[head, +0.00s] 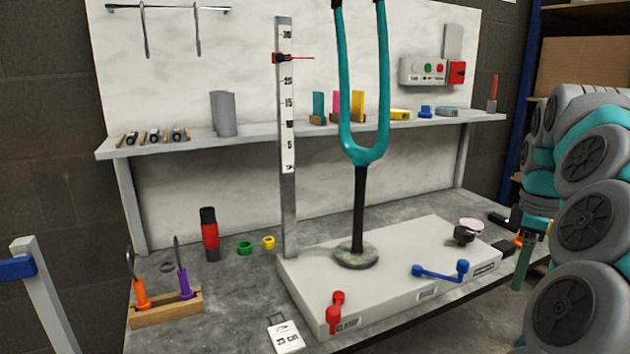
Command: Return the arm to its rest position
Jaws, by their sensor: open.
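My arm, with grey rounded joints and teal parts, is folded at the right side of the view. My gripper (503,233) seems to be the dark two-fingered end at the right end of the bench. It looks open, with nothing seen between its fingers, and is partly hard to make out. It is close to the right end of the pale fixture base (400,270). A teal fork (364,155) stands upright on a black stem over a round foot on that base, apart from my gripper.
A tall ruled post (287,190) with a red pointer stands left of the fork. Red (335,312) and blue (440,271) levers sit on the base. A shelf (260,134) holds small parts. A wooden tool holder (165,307) and a red-black bottle (209,235) stand at left.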

